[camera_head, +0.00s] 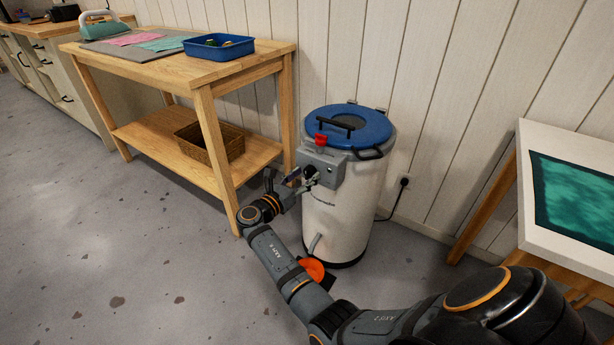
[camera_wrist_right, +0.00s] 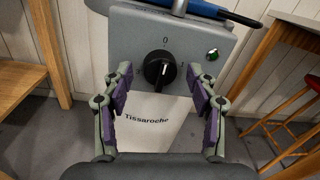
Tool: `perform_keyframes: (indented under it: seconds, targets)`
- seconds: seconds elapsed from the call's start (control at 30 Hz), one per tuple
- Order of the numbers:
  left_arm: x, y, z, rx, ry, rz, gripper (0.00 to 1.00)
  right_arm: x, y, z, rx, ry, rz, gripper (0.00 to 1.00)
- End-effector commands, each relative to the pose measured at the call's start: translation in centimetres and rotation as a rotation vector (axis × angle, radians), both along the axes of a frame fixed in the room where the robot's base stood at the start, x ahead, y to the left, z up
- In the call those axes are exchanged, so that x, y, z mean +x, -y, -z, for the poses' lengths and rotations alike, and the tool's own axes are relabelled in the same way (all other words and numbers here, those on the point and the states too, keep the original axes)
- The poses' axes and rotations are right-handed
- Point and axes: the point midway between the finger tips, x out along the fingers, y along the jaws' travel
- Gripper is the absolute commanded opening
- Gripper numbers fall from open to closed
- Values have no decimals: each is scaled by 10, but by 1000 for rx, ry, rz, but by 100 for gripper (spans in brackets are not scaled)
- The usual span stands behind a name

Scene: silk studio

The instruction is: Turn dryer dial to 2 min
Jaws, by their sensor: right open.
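The dryer (camera_head: 335,222) is a white drum with a blue lid (camera_head: 348,124), standing on the floor by the wall. A grey control box (camera_head: 322,166) is on its upper front. In the right wrist view, the black round dial (camera_wrist_right: 159,70) is on that box's face (camera_wrist_right: 135,40), with a "0" printed above it. Its exact pointer setting is hard to read. My right gripper (camera_head: 307,177) is in front of the box. In the wrist view, its open purple-padded fingers (camera_wrist_right: 160,84) stand apart on either side of the dial, and nothing is between them. My left gripper is out of view.
A green-lit button (camera_wrist_right: 212,54) is right of the dial. A red part (camera_head: 321,139) tops the box. A wooden table (camera_head: 190,75) with a blue tray (camera_head: 219,47) is left; a table with a white-framed teal panel (camera_head: 575,200) is right. An orange disc (camera_head: 312,270) is low by the drum.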

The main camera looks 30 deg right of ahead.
Motion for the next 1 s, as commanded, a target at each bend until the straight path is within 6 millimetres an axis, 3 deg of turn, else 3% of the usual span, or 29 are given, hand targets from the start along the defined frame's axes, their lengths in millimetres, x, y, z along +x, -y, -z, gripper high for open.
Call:
perform_keyframes:
  seconds: [0.07, 0.47, 0.77, 1.0]
  targets:
    - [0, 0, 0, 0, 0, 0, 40, 0, 0, 0, 0, 0, 0, 59]
    - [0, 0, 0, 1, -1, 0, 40, 0, 0, 0, 0, 0, 0, 4]
    - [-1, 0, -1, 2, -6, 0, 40, 0, 0, 0, 14, 35, -1, 4]
    - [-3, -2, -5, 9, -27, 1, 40, 0, 0, -1, 69, 168, -1, 4]
